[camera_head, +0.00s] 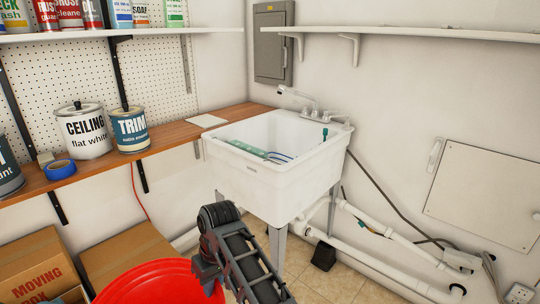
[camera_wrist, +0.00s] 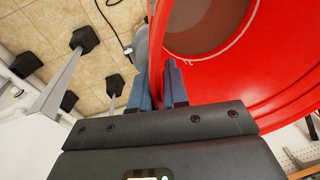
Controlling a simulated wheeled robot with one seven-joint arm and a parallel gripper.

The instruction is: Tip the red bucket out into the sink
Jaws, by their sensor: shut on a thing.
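The red bucket (camera_head: 150,284) is at the bottom edge of the head view, partly cut off, in front of the sink and to its lower left. In the wrist view the bucket (camera_wrist: 272,75) fills the upper right, with a brownish round surface inside it. My gripper (camera_wrist: 166,68) is shut on the bucket's rim; in the head view its end (camera_head: 207,277) is at the bucket's right side. The white sink (camera_head: 265,178) stands on legs in the corner, with its open basin facing up. A green object and a blue looped item lie in the basin.
A faucet (camera_head: 308,103) stands over the sink's back edge. A wooden shelf (camera_head: 178,133) with paint cans runs along the left wall. Cardboard boxes (camera_head: 122,254) are at lower left. White pipes (camera_head: 385,236) run low on the right wall. Tiled floor (camera_head: 325,282) shows below the sink.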

